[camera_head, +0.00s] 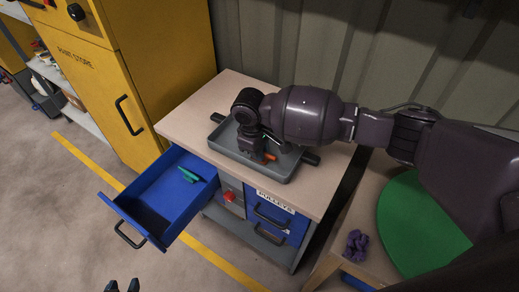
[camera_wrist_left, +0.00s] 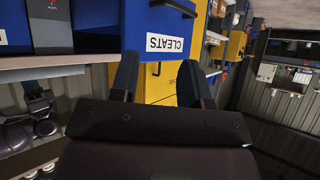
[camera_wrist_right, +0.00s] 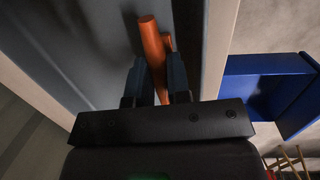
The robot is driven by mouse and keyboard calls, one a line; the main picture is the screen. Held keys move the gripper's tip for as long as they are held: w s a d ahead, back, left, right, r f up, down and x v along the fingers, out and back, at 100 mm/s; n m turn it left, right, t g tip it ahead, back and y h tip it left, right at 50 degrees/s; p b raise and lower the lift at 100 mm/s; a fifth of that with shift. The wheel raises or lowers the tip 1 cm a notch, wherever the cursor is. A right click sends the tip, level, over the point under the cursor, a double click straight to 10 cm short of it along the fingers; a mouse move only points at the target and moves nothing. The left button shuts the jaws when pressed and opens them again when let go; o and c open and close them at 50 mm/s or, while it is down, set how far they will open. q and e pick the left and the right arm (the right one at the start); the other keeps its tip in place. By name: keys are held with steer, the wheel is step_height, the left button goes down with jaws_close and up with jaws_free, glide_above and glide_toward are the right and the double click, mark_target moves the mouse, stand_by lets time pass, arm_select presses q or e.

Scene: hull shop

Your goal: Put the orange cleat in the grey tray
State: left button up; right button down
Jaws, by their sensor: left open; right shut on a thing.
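The orange cleat (camera_head: 270,157) shows as a small piece by my right gripper, over the grey tray (camera_head: 276,174) on the workbench. In the right wrist view the orange cleat (camera_wrist_right: 152,45) is between the fingers of my right gripper (camera_wrist_right: 155,80), which is shut on it. The grey tray's floor (camera_wrist_right: 85,40) lies behind it in that view; I cannot tell whether the cleat touches it. My left gripper (camera_head: 122,286) is at the bottom edge of the head view, away from the bench. In the left wrist view my left gripper (camera_wrist_left: 165,75) is open and empty.
An open blue drawer (camera_head: 148,207) with a green cleat (camera_head: 188,175) in it juts out at the bench's left front. Closed blue drawers (camera_head: 268,222) are to its right. A yellow cabinet (camera_head: 150,70) stands behind left. A green disc (camera_head: 415,222) and purple item (camera_head: 356,244) lie at right.

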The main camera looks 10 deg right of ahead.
arm_select(q)
steer(key=shift+f, duration=0.15)
arm_select(e)
steer(key=c, duration=1.1)
jaws_free()
arm_select(q)
steer(key=shift+s+a+r+p, duration=0.2)
steer(key=shift+s+r+p, duration=0.35)
steer(key=shift+p, duration=0.65)
arm_select(e)
steer(key=r, duration=0.4)
steer(key=a+r, duration=0.1)
steer(key=r, duration=0.7)
steer(key=shift+w+a, duration=0.15)
steer(key=shift+a, duration=0.2)
arm_select(q)
steer(key=shift+w, duration=0.1)
